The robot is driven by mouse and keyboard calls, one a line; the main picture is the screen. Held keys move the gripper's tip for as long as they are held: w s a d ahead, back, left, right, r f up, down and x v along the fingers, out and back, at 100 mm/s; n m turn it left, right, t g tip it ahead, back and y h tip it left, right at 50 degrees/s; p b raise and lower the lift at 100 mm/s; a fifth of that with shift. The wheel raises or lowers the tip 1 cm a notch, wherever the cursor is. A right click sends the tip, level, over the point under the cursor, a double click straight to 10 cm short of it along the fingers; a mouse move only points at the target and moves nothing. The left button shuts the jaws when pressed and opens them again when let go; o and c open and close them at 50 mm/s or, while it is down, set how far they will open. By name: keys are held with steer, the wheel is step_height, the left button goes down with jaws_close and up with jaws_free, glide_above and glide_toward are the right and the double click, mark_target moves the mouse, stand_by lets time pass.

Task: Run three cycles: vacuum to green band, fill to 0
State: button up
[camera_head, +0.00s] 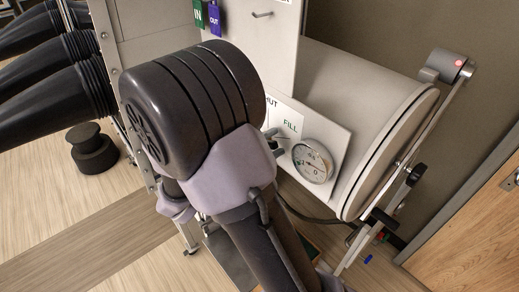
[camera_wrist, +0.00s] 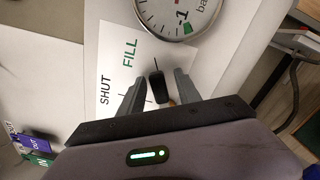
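The black valve handle (camera_wrist: 157,88) stands in front of the white SHUT/FILL label (camera_wrist: 120,72) in the wrist view. My gripper (camera_wrist: 159,84) is open, with one grey finger on each side of the handle and gaps showing between. I cannot tell whether either finger touches it. There my arm hides most of the gripper and valve.
A large pale cylinder chamber (camera_head: 345,90) with a round door lies behind the gauge. A latch arm with a red light (camera_head: 458,63) stands at its right. Black glove sleeves (camera_head: 50,100) project at left. Green IN and blue OUT tags (camera_head: 214,20) hang above.

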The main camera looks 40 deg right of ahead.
steer(key=s+a+p, duration=0.1)
steer(key=a+p, duration=0.1)
steer(key=a, duration=1.5)
steer(key=shift+s+a, duration=0.15)
steer(key=shift+s, duration=0.05)
stand_by(2.5)
